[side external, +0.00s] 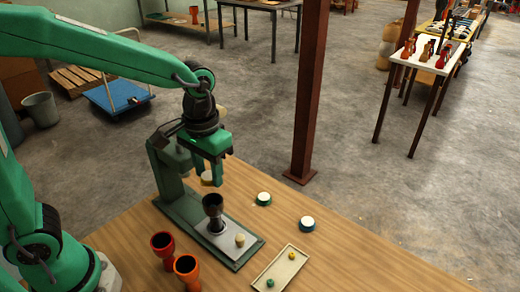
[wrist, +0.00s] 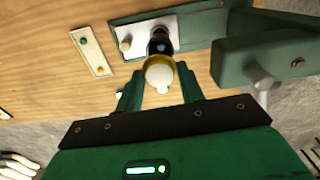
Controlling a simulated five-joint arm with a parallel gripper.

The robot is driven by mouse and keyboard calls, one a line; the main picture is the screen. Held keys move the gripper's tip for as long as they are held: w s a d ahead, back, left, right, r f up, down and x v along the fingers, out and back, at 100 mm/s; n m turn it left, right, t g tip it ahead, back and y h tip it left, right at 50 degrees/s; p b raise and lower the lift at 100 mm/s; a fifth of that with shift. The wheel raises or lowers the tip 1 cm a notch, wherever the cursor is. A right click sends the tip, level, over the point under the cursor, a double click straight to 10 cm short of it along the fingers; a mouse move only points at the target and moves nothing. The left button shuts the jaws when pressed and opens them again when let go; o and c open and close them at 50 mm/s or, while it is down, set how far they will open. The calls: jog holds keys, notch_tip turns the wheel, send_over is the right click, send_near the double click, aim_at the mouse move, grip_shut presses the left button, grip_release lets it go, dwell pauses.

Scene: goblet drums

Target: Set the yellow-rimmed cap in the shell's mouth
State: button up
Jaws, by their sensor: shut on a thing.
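The yellow-rimmed cap (wrist: 160,73) has a pale, cream face and is held between the fingers of my gripper (wrist: 160,92). In the side external view the cap (side external: 207,180) hangs just under my gripper (side external: 207,172), above the shell and a little to its left. The shell (side external: 213,212) is a dark goblet shape standing upright on the plate of a green press-like stand. In the wrist view the shell (wrist: 159,42) shows just beyond the cap, its near part covered by the cap. Cap and shell appear apart in the side view.
The green stand (side external: 168,180) rises close left of my gripper. A small pale knob (side external: 240,240) sits on its plate. A green-rimmed cap (side external: 264,198) and a blue-rimmed cap (side external: 307,224) lie right. A tray (side external: 262,283), a red shell (side external: 163,246) and an orange shell (side external: 186,266) stand in front.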

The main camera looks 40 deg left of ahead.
jog(key=shift+f, duration=0.1)
jog(key=shift+f, duration=2.6)
jog(key=shift+f, duration=0.25)
jog(key=o, duration=1.4)
jog(key=shift+r, duration=0.15)
jog(key=shift+r, duration=2.9)
